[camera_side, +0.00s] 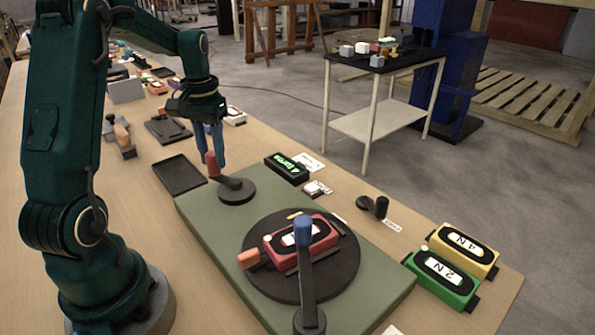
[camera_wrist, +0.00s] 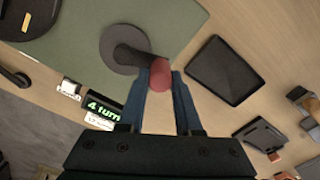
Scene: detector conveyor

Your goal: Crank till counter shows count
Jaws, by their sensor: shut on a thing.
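The crank is a dark round base (camera_side: 236,192) with an arm and a red knob (camera_side: 211,163), at the far end of the green board. In the wrist view, the red knob (camera_wrist: 159,73) sits between my blue fingertips and the dark crank base (camera_wrist: 124,48) is behind it. My gripper (camera_side: 209,158) comes from above and is shut on the red knob. The counter (camera_side: 287,167) is a black box right of the crank. Its green display reads "4 turn" in the wrist view (camera_wrist: 103,108); the end of the word is unclear.
The green board (camera_side: 215,230) also bears a dark turntable (camera_side: 340,265) with a red box (camera_side: 300,238) and a blue-topped lever (camera_side: 303,230). A black tray (camera_side: 180,175) lies left of the crank. Green (camera_side: 443,280) and yellow (camera_side: 464,250) boxes stand at right.

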